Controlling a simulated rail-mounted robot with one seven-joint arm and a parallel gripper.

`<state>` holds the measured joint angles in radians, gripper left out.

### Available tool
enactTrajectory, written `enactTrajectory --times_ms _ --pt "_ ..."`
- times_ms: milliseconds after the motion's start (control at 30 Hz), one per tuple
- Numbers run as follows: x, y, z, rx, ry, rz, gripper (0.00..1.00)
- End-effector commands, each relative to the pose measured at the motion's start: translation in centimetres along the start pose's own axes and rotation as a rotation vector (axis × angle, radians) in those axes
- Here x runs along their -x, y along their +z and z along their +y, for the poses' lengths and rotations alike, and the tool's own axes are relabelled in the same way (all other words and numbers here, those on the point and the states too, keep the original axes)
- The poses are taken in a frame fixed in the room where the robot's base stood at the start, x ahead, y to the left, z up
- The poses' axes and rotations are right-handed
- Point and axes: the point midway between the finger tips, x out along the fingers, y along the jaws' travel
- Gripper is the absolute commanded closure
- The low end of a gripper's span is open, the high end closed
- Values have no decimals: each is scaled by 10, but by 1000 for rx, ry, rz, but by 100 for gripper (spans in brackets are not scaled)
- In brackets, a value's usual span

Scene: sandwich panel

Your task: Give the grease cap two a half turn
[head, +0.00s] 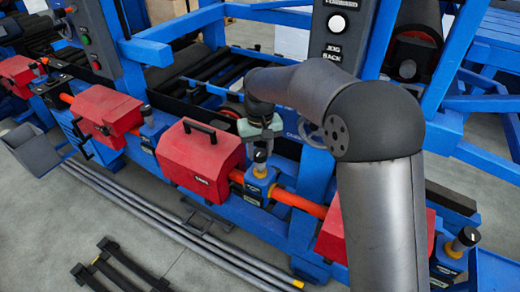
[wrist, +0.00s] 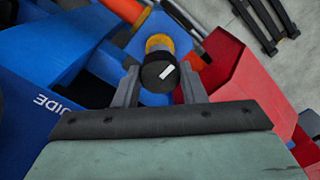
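A grease cap (wrist: 158,73) with a black round top, a white line mark and a yellow collar lies between my gripper's two fingers in the wrist view. My gripper (wrist: 159,80) is open, with a small gap showing on each side of the cap. In the head view my gripper (head: 261,138) is pointing down just above this cap (head: 260,156), which stands on a blue block on the orange pipe. How deep the fingertips reach around it I cannot tell. Similar caps stand to the left (head: 146,115) and right (head: 465,239). No cap number is readable.
A red box with a handle (head: 200,160) sits close left of the cap; its red side (wrist: 232,75) is near my right-hand finger in the wrist view. More red boxes (head: 104,115) line the pipe. Blue frame parts (wrist: 65,45) flank the other side. Long grey bars lie on the floor.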

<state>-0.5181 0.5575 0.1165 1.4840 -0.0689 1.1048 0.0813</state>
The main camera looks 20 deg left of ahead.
Motion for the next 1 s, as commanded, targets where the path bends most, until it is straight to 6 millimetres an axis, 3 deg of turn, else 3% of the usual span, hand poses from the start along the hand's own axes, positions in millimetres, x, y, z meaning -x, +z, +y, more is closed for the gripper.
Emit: enactTrajectory --times_ms 33,100,467,667,1000 --pt "2 -1 0 0 0 5 51" --pt "2 -1 0 0 0 4 41" --pt "7 -1 0 1 0 3 41" --pt "42 -1 0 0 0 7 41" --pt "126 -1 0 0 0 7 41"
